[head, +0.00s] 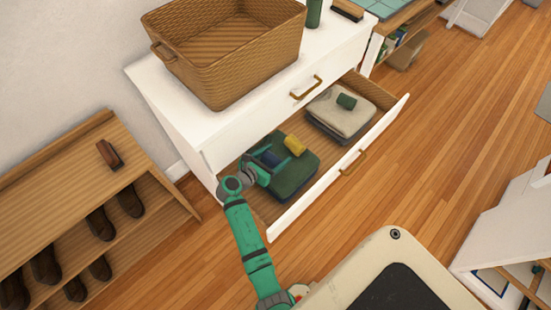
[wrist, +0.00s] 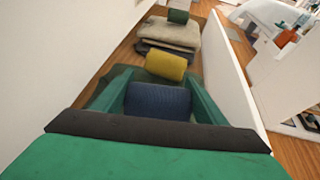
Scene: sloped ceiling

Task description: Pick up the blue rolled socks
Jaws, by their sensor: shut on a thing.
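The blue rolled socks (wrist: 157,101) sit between the two fingers of my gripper (wrist: 158,96) in the wrist view, with a finger against each side. In the head view my gripper (head: 263,168) is inside the open lower drawer (head: 308,203), at its left part, and the blue socks (head: 270,158) show only as a small dark patch. The gripper is shut on the socks. They are over or on a dark green folded cloth (head: 292,178); I cannot tell whether they touch it.
A yellow roll (head: 295,145) lies just beyond the blue socks. A green roll (head: 346,101) lies on folded pale cloth (head: 337,116) farther along the drawer. A wicker basket (head: 225,50) stands on the white dresser. A shoe rack (head: 75,170) stands at left.

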